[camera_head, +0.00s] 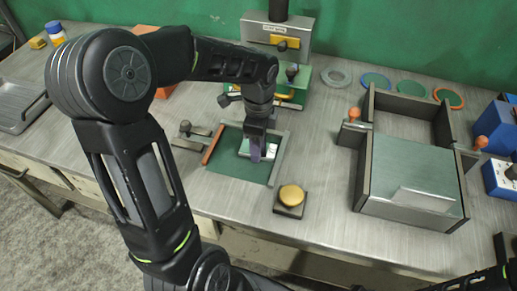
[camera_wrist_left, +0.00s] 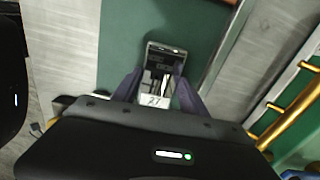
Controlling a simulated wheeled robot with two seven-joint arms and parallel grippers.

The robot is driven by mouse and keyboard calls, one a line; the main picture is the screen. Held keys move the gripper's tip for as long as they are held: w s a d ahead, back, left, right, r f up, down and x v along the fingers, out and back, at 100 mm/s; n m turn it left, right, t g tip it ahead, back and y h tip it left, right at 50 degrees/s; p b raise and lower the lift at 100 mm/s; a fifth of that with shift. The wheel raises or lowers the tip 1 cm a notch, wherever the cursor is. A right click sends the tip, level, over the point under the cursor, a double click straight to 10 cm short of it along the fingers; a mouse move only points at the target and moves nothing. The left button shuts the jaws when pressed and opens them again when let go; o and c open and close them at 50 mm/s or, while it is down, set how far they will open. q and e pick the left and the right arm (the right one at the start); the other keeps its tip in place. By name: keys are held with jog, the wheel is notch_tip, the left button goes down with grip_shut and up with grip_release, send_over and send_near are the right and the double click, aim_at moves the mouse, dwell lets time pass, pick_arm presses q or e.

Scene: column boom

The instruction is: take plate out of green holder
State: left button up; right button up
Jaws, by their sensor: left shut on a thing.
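The green holder (camera_head: 225,170) is a flat green bed with an orange rail on its left and a grey rail on its right, at the middle of the bench. My left gripper (camera_head: 257,153) points down over it, shut on the plate. The plate (camera_head: 244,147) shows as a small pale piece, partly hidden by the fingers. I cannot tell whether the plate touches the bed. My right gripper is not visible.
A press-like machine (camera_head: 275,36) stands behind the holder. A yellow button (camera_head: 291,195) on a dark base is in front right. A large grey framed fixture (camera_head: 408,170) with orange-knobbed clamps fills the right. Coloured rings (camera_head: 375,81) lie behind it. A metal tray (camera_head: 15,105) is at left.

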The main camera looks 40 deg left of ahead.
pick_arm(q)
grip_shut()
dwell(0.5)
notch_tip(320, 180, up, 10)
dwell(0.6)
dwell(0.4)
